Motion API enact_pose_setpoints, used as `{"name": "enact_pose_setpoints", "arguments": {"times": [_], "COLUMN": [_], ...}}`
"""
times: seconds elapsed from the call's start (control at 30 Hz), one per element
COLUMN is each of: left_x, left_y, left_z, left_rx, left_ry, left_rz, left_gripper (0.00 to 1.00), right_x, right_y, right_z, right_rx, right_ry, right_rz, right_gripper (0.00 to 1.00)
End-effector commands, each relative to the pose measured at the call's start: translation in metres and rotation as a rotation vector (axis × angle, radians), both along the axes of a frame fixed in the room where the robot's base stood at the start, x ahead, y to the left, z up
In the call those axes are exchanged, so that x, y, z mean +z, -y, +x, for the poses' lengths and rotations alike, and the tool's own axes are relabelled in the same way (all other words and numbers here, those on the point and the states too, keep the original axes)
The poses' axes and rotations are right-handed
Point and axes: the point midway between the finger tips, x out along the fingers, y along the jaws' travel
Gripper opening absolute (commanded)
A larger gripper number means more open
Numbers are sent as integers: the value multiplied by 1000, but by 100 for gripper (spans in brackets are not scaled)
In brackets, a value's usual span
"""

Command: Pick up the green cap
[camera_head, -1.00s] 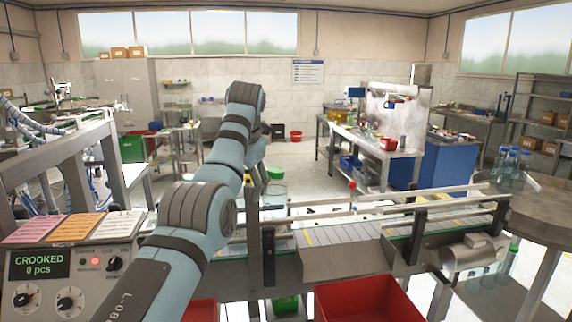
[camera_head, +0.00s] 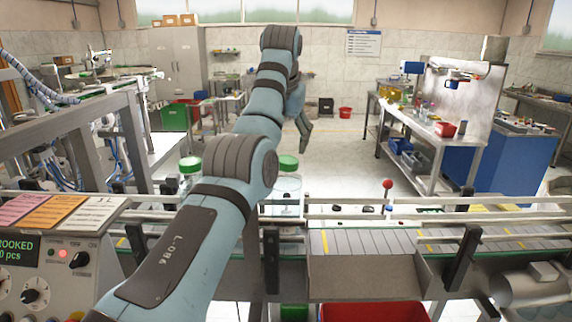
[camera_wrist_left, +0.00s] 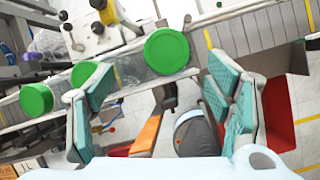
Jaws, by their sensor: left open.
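A green cap (camera_head: 288,163) sits on a clear jar (camera_head: 287,188) at the conveyor, just right of my left arm in the head view. A second green cap (camera_head: 190,165) shows left of the arm. In the left wrist view, a large round green cap (camera_wrist_left: 167,51) lies ahead between the fingertips, with another (camera_wrist_left: 36,98) at the left and a third (camera_wrist_left: 84,73) partly hidden behind the left finger. My left gripper (camera_wrist_left: 161,72) is open and empty, its teal-padded fingers wide apart, clear of the large cap. My right gripper is not in view.
The conveyor (camera_head: 370,242) runs across the front with metal guide rails above it. A red-knobbed post (camera_head: 387,185) stands behind it. A control box (camera_head: 45,255) is at the lower left. A red bin (camera_head: 372,312) is below. Open floor lies behind the conveyor.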

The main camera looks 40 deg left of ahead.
Motion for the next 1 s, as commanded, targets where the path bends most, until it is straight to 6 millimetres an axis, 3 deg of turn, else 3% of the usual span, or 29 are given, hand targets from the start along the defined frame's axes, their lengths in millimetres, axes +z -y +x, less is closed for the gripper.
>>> {"name": "enact_pose_setpoints", "arguments": {"times": [0.3,0.57,0.8,1.0], "left_x": [-55,-60,-60,-60], "left_y": [-10,-14,-13,-13], "left_z": [15,17,17,17], "left_rx": [-2,0,0,0], "left_ry": [-10,-5,-6,-7], "left_rz": [0,0,1,0], "left_gripper": [73,73,38,37], "right_x": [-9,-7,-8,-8], "right_y": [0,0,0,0], "right_z": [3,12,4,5], "right_rx": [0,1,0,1], "right_ry": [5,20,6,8], "right_rz": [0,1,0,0], "right_gripper": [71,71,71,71]}}
